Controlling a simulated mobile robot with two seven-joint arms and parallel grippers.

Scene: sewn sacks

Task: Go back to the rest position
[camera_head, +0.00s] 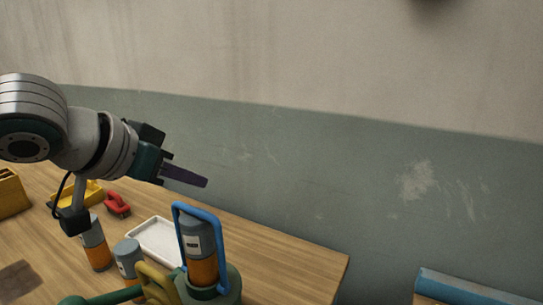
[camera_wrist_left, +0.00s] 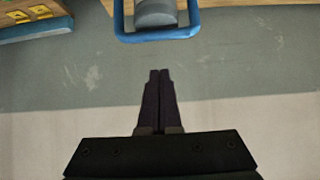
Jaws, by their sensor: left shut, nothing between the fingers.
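My left gripper (camera_head: 206,183) reaches in from the left in the head view, raised above the wooden table in front of the wall. Its dark fingers are closed together with nothing between them; they also show shut in the left wrist view (camera_wrist_left: 159,72). It is apart from everything on the table. The nearest tall thing is a blue frame (camera_head: 222,250) around a grey and orange canister (camera_head: 203,270), below the fingers. My right gripper is not in view.
The wooden table (camera_head: 300,262) holds a white tray (camera_head: 147,236), a red object (camera_head: 118,206), yellow containers (camera_head: 12,192) and more canisters (camera_head: 97,252). Green and yellow parts stand at the front. A blue-edged surface (camera_head: 470,287) is at lower right. Space above the table's right end is clear.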

